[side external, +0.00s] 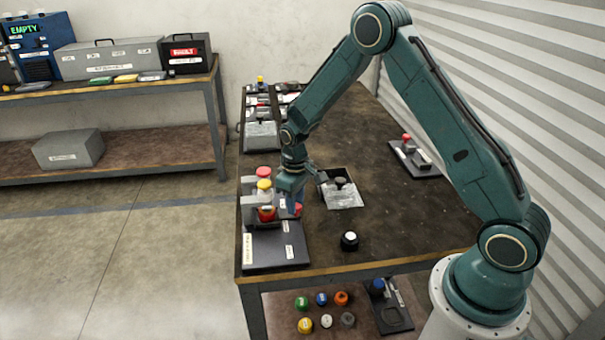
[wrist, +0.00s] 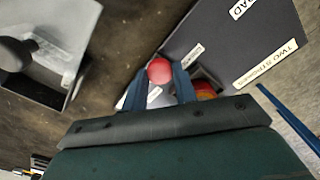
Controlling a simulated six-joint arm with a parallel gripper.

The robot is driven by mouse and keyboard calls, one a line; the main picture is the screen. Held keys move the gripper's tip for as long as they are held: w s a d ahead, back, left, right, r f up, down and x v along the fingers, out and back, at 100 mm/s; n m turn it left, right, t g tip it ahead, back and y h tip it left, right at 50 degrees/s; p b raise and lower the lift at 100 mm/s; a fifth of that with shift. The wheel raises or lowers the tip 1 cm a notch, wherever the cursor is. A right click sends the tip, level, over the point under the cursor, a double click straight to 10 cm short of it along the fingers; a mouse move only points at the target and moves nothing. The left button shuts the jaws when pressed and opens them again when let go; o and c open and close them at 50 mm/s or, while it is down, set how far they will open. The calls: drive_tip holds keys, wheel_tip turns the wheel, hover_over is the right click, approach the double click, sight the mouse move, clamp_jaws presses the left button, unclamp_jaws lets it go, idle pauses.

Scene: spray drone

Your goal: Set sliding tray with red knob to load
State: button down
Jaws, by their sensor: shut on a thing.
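The red knob (wrist: 159,70) sits between the two blue fingers of my gripper (wrist: 160,88) in the wrist view, and the fingers are shut on it. In the side view my gripper (side external: 290,198) points down at the red knob (side external: 297,209) on the right side of a dark base (side external: 262,256). This base (wrist: 225,50) carries white labels, one ending in "AD" and a long one starting "TWO S". The sliding tray under the knob is mostly hidden by the fingers, so its exact position along the base is unclear.
A yellow knob (side external: 264,184) and a red-topped part (side external: 264,171) stand left of my gripper. A grey plate with a black knob (side external: 341,190) lies close on the right, and a white-topped black knob (side external: 349,240) stands nearer the front.

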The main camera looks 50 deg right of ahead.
drive_tip(key=s+a, duration=0.6)
drive_tip(key=a, duration=0.1)
drive_tip(key=shift+s, duration=0.35)
drive_tip(key=c, duration=1.1)
unclamp_jaws()
drive_tip(key=shift+d, duration=0.1)
drive_tip(key=shift+r, duration=0.15)
drive_tip(key=shift+w+r, duration=0.1)
drive_tip(key=shift+r, duration=0.8)
wheel_tip(320, 180, up, 12)
drive_tip(key=shift+f, duration=0.15)
